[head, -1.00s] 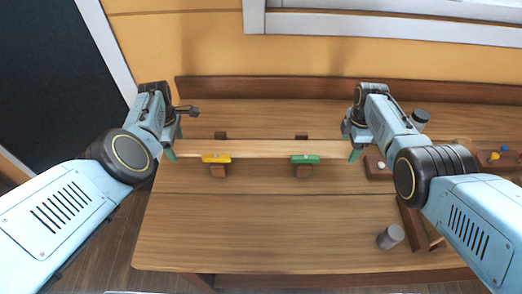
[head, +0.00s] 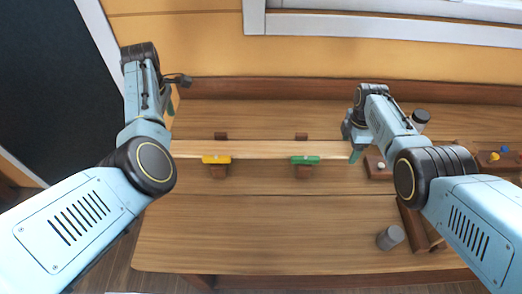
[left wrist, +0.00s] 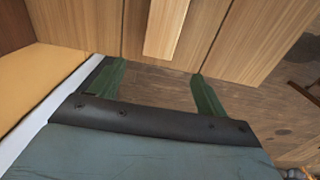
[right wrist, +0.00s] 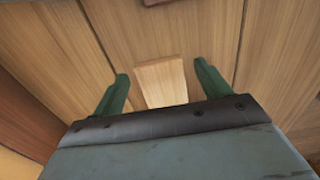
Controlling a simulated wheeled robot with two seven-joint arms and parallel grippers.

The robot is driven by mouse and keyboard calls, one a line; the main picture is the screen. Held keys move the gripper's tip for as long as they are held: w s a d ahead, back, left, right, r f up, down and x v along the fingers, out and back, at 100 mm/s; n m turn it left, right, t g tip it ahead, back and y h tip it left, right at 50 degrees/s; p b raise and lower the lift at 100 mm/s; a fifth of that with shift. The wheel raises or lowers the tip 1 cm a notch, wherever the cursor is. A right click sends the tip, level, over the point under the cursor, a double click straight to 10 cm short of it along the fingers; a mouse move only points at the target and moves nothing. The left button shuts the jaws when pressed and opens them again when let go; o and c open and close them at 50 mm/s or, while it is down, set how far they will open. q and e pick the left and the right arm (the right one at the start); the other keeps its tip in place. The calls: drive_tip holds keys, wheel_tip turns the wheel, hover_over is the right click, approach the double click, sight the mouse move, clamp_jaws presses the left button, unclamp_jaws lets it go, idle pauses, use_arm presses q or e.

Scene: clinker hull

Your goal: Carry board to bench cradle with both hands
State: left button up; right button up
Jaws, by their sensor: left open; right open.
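The board (head: 260,149) is a long pale plank lying level across the bench cradle (head: 219,172), whose two dark brown supports show in front of and behind it. A yellow piece (head: 216,160) and a green piece (head: 305,160) sit at its front edge over the supports. My left gripper (head: 171,108) is open and empty, off the board's left end; in the left wrist view the board (left wrist: 166,28) lies beyond its fingertips. My right gripper (head: 354,155) is open at the right end; in the right wrist view the board's end (right wrist: 162,82) is between its fingers, with gaps.
The wooden bench (head: 280,225) is clear in front of the cradle. A grey cylinder (head: 390,237) stands at the front right and another dark one (head: 420,116) behind my right arm. A brown block with a yellow knob (head: 494,156) is at the far right. A raised back edge (head: 270,90) borders the wall.

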drive_tip(key=shift+r, duration=0.1)
use_arm(q)
drive_tip(key=shift+r, duration=0.75)
use_arm(e)
wheel_tip(320, 180, up, 12)
idle(0.4)
